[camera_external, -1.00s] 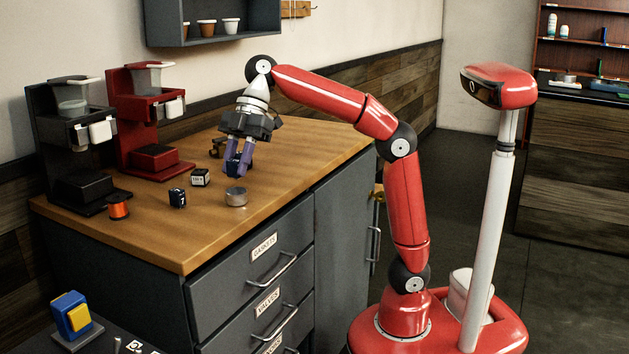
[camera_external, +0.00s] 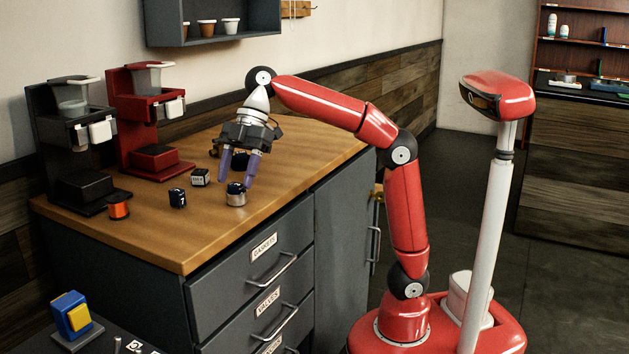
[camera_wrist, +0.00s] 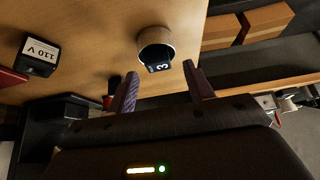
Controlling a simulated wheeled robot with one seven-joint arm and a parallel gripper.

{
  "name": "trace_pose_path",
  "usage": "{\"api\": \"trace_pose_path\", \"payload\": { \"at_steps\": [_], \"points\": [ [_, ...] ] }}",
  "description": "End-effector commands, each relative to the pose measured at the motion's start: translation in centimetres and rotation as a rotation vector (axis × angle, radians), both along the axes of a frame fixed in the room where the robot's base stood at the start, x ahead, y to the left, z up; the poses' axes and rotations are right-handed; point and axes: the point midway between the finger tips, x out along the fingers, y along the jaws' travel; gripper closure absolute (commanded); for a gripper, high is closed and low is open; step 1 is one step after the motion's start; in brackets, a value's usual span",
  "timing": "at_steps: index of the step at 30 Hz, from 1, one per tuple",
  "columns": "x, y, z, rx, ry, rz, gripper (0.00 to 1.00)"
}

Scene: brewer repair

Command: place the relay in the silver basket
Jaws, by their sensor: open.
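The silver basket (camera_external: 236,198) is a small round metal cup near the counter's front edge. It also shows in the wrist view (camera_wrist: 157,38). A small black block marked "3" (camera_wrist: 158,67), which looks like the relay, sits at the basket's mouth, tilted and overlapping the rim; how deep it sits I cannot tell. In the external view, a dark shape shows at the basket's top. My gripper (camera_external: 237,182) is open, its purple fingers spread and pointing down just above and behind the basket. In the wrist view, nothing is between the fingertips (camera_wrist: 161,84).
A black block labelled "110 V" (camera_wrist: 38,55) and another dark block (camera_external: 177,198) stand left of the basket. An orange spool (camera_external: 119,207) is farther left. A black brewer (camera_external: 75,140) and a red brewer (camera_external: 150,120) stand at the back. The counter's front (camera_external: 190,255) is bare.

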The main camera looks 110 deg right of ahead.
Motion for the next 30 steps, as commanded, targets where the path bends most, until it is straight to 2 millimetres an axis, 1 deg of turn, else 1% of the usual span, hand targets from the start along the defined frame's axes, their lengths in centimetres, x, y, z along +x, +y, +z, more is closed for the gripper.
{"api": "trace_pose_path", "payload": {
  "at_steps": [14, 17, 20, 21, 27, 30],
  "points": [
    [0.0, 0.0, 0.2, 0.0, 0.0, 0.0, 0.48],
    [0.0, 0.0, 1.5, 0.0, -0.001, -0.001, 0.48],
    [0.0, 0.0, 3.3, 0.0, 0.0, 0.0, 0.48],
    [0.1, 0.0, 3.3, 0.0, -0.002, 0.0, 0.48],
    [0.2, 0.0, 6.0, 0.0, -0.003, 0.0, 0.48],
    [0.1, 0.0, 6.8, 0.0, -0.002, 0.0, 0.48]
  ]
}}
